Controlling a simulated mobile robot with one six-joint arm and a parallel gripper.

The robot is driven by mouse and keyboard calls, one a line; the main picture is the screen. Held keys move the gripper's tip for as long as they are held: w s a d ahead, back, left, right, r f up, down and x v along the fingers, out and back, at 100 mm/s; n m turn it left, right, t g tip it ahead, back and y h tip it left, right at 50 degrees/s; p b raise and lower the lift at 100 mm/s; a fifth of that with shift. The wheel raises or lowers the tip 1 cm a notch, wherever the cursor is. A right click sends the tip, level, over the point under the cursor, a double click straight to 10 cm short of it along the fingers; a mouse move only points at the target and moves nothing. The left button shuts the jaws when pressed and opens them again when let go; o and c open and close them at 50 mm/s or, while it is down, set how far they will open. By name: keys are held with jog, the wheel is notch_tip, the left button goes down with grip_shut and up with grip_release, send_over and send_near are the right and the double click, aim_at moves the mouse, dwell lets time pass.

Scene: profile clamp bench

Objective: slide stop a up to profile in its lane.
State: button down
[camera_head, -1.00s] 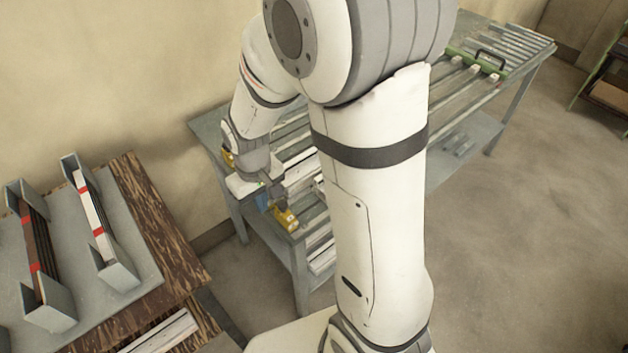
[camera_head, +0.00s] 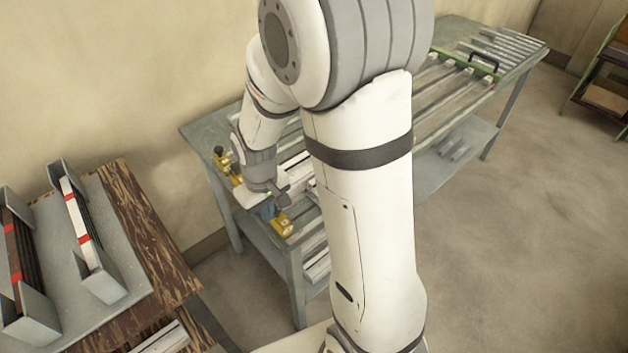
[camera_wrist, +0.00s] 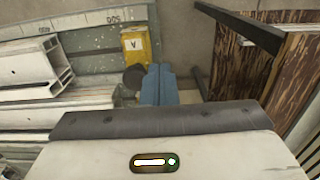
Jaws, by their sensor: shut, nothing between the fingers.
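A yellow stop (camera_head: 282,226) sits at the near left end of the bench. In the wrist view this yellow stop (camera_wrist: 139,45) carries a white label with a letter that looks like an upside-down A, and a dark round knob (camera_wrist: 135,77) is beside it. My gripper (camera_head: 267,212) is low at the bench end, right beside this stop. In the wrist view its blue fingers (camera_wrist: 158,84) are together and empty, on the outer side of the stop; whether they touch it I cannot tell. A pale hollow profile (camera_wrist: 35,64) lies to the left of the stop, with a gap between.
More yellow stops (camera_head: 222,159) stand along the bench's left end. A green bar with a black handle (camera_head: 483,61) crosses the far part of the bench. A wooden table (camera_head: 150,220) with grey racks stands at the left. Floor is open at the right.

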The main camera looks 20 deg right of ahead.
jog(key=shift+w+d, duration=0.6)
jog(key=shift+d, duration=1.1)
jog(key=shift+w+d, duration=0.55)
jog(key=shift+d, duration=1.2)
jog(key=shift+w+d, duration=0.6)
jog(key=shift+d, duration=1.1)
jog(key=shift+w+d+r, duration=0.1)
jog(key=shift+w+d, duration=0.1)
jog(key=shift+d, duration=0.3)
jog(key=shift+a, duration=0.1)
jog(key=shift+s+a, duration=0.3)
jog(key=shift+a, duration=0.35)
notch_tip(320, 180, up, 7)
jog(key=p, duration=0.5)
